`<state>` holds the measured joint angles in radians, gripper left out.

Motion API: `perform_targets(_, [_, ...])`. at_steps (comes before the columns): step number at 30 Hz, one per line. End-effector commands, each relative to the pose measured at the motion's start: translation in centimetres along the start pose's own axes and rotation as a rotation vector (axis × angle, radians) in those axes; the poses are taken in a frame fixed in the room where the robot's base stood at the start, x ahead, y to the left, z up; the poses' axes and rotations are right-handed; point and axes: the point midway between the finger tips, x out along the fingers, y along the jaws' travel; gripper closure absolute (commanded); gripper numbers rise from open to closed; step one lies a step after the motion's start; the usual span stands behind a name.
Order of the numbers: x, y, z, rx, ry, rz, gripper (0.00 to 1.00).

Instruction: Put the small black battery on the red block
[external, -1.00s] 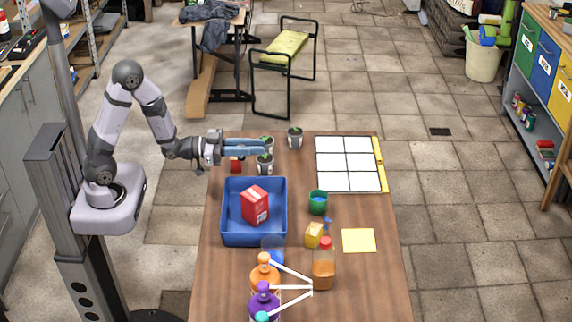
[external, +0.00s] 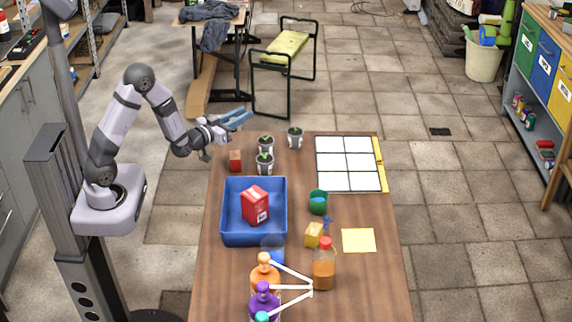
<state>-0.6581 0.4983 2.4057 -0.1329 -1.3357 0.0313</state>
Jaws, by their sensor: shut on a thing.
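A small red block (external: 235,161) stands upright on the wooden table near its back left edge, left of the potted plants. My gripper (external: 246,113) is raised beyond the table's back left corner, above and apart from the red block. Its blue fingers point right and a little up in the picture. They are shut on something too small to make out. I cannot see the small black battery on the table, and I cannot tell whether it is between the fingers.
Several small potted plants (external: 265,163) stand right of the block. A blue bin (external: 226,232) holds a red box (external: 256,205).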

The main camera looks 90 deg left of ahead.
Motion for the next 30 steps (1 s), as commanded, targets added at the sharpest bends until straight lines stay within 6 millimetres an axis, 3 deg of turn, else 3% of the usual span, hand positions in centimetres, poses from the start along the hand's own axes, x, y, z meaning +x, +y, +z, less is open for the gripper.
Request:
perform_targets(12, [0.0, 0.1, 4.7, 0.000, -0.003, 0.002, 1.00])
perform_targets(25, [0.0, 0.1, 6.0, 0.000, 0.000, 0.002, 1.00])
perform_targets(30, [0.0, 0.1, 7.8, 0.000, -0.003, 0.002, 1.00])
